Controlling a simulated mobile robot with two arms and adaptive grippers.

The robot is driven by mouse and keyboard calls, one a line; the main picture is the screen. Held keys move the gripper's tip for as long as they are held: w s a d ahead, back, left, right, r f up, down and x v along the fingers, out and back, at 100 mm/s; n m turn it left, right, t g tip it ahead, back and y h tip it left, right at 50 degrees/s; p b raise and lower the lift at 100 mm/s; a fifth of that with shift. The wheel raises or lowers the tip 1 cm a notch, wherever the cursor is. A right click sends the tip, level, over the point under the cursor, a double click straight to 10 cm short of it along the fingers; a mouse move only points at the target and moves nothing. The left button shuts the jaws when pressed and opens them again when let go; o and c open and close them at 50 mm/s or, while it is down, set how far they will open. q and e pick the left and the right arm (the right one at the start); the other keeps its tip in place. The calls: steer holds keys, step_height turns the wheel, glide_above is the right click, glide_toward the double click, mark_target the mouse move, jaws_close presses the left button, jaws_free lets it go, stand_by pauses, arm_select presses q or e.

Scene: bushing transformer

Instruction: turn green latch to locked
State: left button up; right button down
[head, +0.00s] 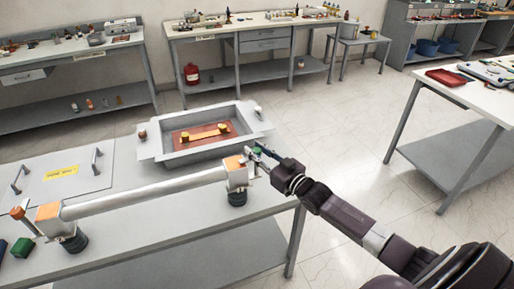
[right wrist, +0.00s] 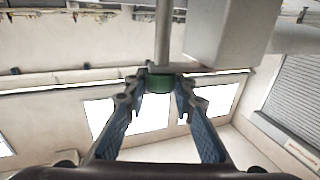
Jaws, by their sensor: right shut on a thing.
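The green latch (head: 257,149) is a small green piece at the right end of the transformer's metal tube (head: 145,193), by the orange-topped end block (head: 237,176). In the right wrist view the green latch (right wrist: 160,83) is a short cylinder at the end of a grey rod (right wrist: 162,35). My right gripper (head: 262,153) reaches it from the right. Its blue-grey fingers (right wrist: 160,93) stand on both sides of the green piece and are shut on it. The fingers partly hide the latch in the head view. My left gripper is out of view.
An open grey tank (head: 168,158) with an orange-yellow part inside stands behind the tube. A grey panel with handles (head: 65,183) lies at the left of the workbench.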

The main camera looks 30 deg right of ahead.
steer(key=shift+a+r+m+h+p, duration=0.1)
steer(key=shift+r+m+h+p, duration=0.25)
steer(key=shift+m+h+p, duration=0.55)
steer(key=shift+f+h, duration=0.15)
steer(key=shift+h, duration=0.55)
steer(key=c, duration=1.6)
jaws_free()
steer(key=shift+f, duration=0.15)
steer(key=shift+s, duration=0.1)
steer(key=s, duration=1.1)
steer(key=shift+s, duration=0.4)
